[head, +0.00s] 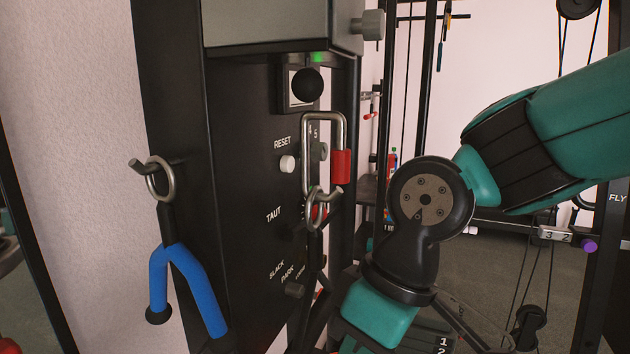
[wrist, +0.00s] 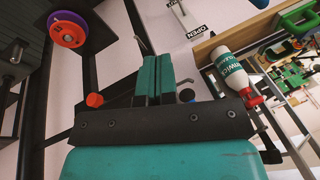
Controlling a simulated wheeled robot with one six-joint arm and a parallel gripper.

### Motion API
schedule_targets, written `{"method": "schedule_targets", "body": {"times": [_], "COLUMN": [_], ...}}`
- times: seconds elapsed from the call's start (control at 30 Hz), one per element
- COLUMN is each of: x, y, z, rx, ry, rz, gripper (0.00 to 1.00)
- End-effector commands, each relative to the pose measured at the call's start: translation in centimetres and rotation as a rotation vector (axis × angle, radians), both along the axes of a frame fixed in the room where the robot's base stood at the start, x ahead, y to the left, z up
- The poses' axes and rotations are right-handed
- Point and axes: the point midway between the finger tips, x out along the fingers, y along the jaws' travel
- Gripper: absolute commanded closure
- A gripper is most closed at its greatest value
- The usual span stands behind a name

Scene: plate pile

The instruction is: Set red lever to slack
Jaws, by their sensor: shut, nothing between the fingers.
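The black panel (head: 250,170) in the head view carries the labels RESET, TAUT, SLACK and PARK from top to bottom. A red part (head: 318,212) shows near TAUT, partly hidden behind a metal hook and ring; I cannot tell whether it is the red lever. A red sleeve (head: 340,167) sits on a metal loop above it. In the wrist view, an orange-red knob (wrist: 95,100) shows left of my gripper (wrist: 157,62), apart from it; whether it belongs to the lever is unclear. My gripper's teal fingers are shut and empty. In the head view the fingers are out of sight.
A blue-handled rope attachment (head: 190,285) hangs from a hook left of the panel. A black ball knob (head: 307,84) sticks out at the panel's top. The wrist view shows a white bottle (wrist: 230,68) right of the fingers and red and purple discs (wrist: 67,29) at upper left.

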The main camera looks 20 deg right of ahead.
Motion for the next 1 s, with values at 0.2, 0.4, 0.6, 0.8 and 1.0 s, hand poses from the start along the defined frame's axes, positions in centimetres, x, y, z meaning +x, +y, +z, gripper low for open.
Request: {"method": "schedule_targets", "body": {"times": [0.2, 0.4, 0.6, 0.8, 1.0], "x": [6.7, 14.5, 18.4, 19.4, 19.4], "y": [-5.1, -6.8, -6.7, -6.9, -6.9], "z": [5.3, 11.9, 18.6, 20.7, 20.7], "rx": [-0.08, -0.077, -0.065, -0.074, -0.075], "ry": [-0.035, -0.087, -0.125, -0.141, -0.141], "rz": [-0.258, -0.207, 0.018, 0.105, 0.107], "gripper": [1.0, 1.0, 1.0, 1.0, 1.0]}}
